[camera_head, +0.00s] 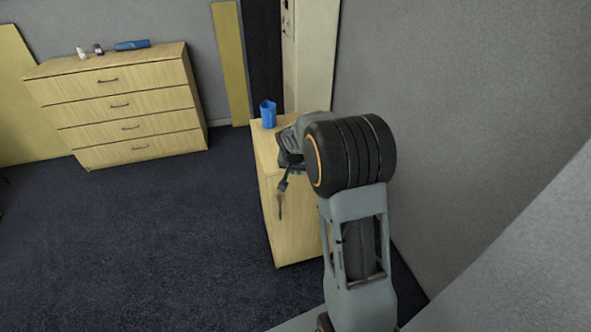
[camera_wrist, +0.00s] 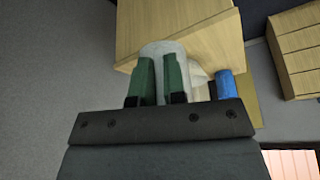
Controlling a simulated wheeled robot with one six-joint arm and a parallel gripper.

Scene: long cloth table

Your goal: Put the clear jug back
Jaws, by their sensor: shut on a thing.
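A pale, whitish-clear cylindrical vessel, which looks like the clear jug (camera_wrist: 166,47), is between the green fingers of my gripper (camera_wrist: 158,76) in the wrist view. The fingers are shut on it, and they cover much of its near side. The wooden cabinet (camera_wrist: 140,20) lies behind the jug in that view. I cannot tell whether the jug touches the cabinet. In the head view my arm hides the jug and most of my gripper, over the small wooden cabinet (camera_head: 290,230).
A blue cup (camera_head: 268,114) stands on the cabinet's far end; it also shows in the wrist view (camera_wrist: 226,85). A pale shape (camera_wrist: 199,80) beside the jug is unclear. A wide drawer chest (camera_head: 125,105) with small items stands at back left. A grey wall (camera_head: 460,120) is close on the right.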

